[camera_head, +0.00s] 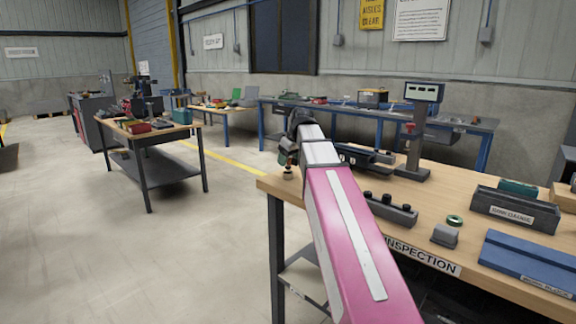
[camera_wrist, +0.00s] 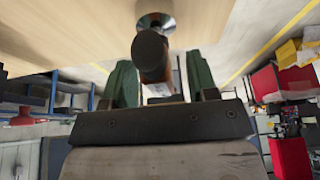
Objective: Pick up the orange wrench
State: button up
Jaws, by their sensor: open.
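I cannot make out an orange wrench in either view. My gripper (camera_head: 287,160) is at the left corner of the inspection bench, low over its top, partly hidden by my arm. In the wrist view my gripper (camera_wrist: 161,82) is open, its two green fingers apart. A dark round-ended object with a brownish body (camera_wrist: 152,55) stands between or just beyond the fingers, with a shiny round base toward the bench. I cannot tell whether either finger touches it. A small brass-coloured round piece (camera_head: 288,174) shows below the gripper in the head view.
Another cluttered bench (camera_head: 150,140) stands left. The floor between is clear.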

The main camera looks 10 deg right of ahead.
jog(key=shift+f, duration=0.1)
grip_shut()
